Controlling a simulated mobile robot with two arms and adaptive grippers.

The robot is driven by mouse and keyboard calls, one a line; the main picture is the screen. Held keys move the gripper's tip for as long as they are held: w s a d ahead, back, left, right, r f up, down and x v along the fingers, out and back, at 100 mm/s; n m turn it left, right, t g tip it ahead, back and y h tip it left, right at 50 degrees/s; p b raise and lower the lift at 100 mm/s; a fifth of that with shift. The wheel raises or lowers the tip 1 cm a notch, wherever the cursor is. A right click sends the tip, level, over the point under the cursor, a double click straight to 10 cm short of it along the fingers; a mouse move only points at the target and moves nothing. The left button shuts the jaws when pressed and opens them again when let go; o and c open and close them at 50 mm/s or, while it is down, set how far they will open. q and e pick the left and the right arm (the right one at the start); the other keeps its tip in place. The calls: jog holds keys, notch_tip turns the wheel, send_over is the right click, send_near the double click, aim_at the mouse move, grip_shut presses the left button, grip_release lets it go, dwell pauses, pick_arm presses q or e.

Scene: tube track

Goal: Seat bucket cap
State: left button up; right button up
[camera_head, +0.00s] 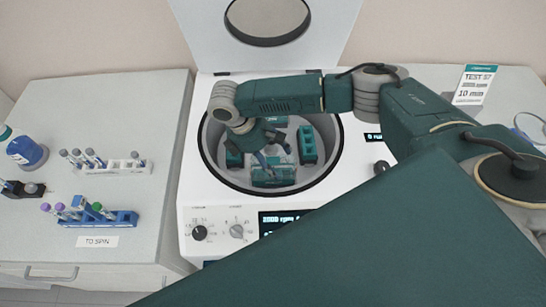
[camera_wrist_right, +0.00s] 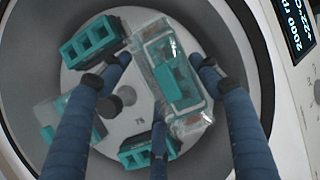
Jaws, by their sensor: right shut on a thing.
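My right gripper (camera_head: 268,158) is inside the open centrifuge bowl, above the front bucket. In the right wrist view its blue fingers (camera_wrist_right: 160,85) are shut around a clear cap (camera_wrist_right: 187,122). A teal bucket (camera_wrist_right: 178,82) shows through and under this cap; I cannot tell whether the cap rests fully on it. The front bucket with clear plastic over it also shows in the head view (camera_head: 272,178). Another clear cap (camera_wrist_right: 52,110) covers the bucket at the left of the wrist view. My left gripper is not in view.
The right bucket (camera_head: 307,145) is uncapped, with open holes. The bowl rim (camera_head: 335,165) surrounds the gripper closely. The raised lid (camera_head: 268,20) stands behind. A white tube rack (camera_head: 115,167) and a blue tube rack (camera_head: 98,217) stand on the left bench.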

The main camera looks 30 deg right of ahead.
jog(key=shift+f, duration=0.2)
jog(key=shift+f+b, duration=0.3)
jog(key=shift+f, duration=0.5)
jog(key=shift+f, duration=0.2)
jog(key=shift+f, duration=0.25)
jog(key=o, duration=1.2)
jog(key=v, duration=1.2)
